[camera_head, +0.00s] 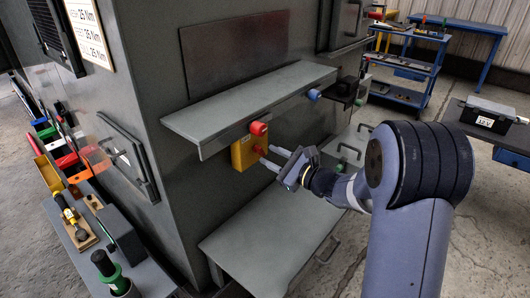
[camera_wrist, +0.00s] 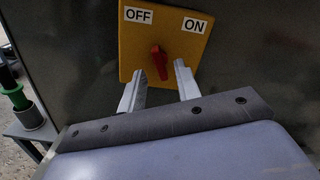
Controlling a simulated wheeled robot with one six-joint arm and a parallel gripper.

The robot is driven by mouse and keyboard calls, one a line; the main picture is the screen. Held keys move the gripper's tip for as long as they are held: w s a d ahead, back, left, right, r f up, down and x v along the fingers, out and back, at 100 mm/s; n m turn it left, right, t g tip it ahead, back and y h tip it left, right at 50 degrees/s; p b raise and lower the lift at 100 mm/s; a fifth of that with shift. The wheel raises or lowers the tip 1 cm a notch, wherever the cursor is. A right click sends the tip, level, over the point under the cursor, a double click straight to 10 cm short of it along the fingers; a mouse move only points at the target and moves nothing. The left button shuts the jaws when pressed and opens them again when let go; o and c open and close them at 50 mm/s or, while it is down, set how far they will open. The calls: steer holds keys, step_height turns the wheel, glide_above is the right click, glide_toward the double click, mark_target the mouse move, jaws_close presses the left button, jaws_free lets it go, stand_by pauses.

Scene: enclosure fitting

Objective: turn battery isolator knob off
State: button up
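The battery isolator is a yellow plate (camera_head: 240,153) on the grey cabinet wall, below a shelf. In the wrist view, the plate (camera_wrist: 190,43) has an OFF label at upper left and an ON label at upper right. Its red knob (camera_wrist: 159,62) stands nearly upright, its top leaning slightly left, between and below the labels. The red knob also shows in the head view (camera_head: 260,149), partly hidden. My gripper (camera_wrist: 160,70) is open, with one finger on each side of the knob and gaps visible; whether the tips reach around it is unclear. It also shows in the head view (camera_head: 268,156).
A grey shelf (camera_head: 245,105) juts out above the plate, with a red knob (camera_head: 258,128) and a blue knob (camera_head: 313,94) at its front edge. A lower grey surface (camera_head: 255,235) lies below my gripper. A side bench at left holds tools, including a green-based object (camera_head: 108,268).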

mark_target(260, 151)
steer(key=shift+x, duration=1.45)
steer(key=shift+c, duration=0.3)
jaws_close()
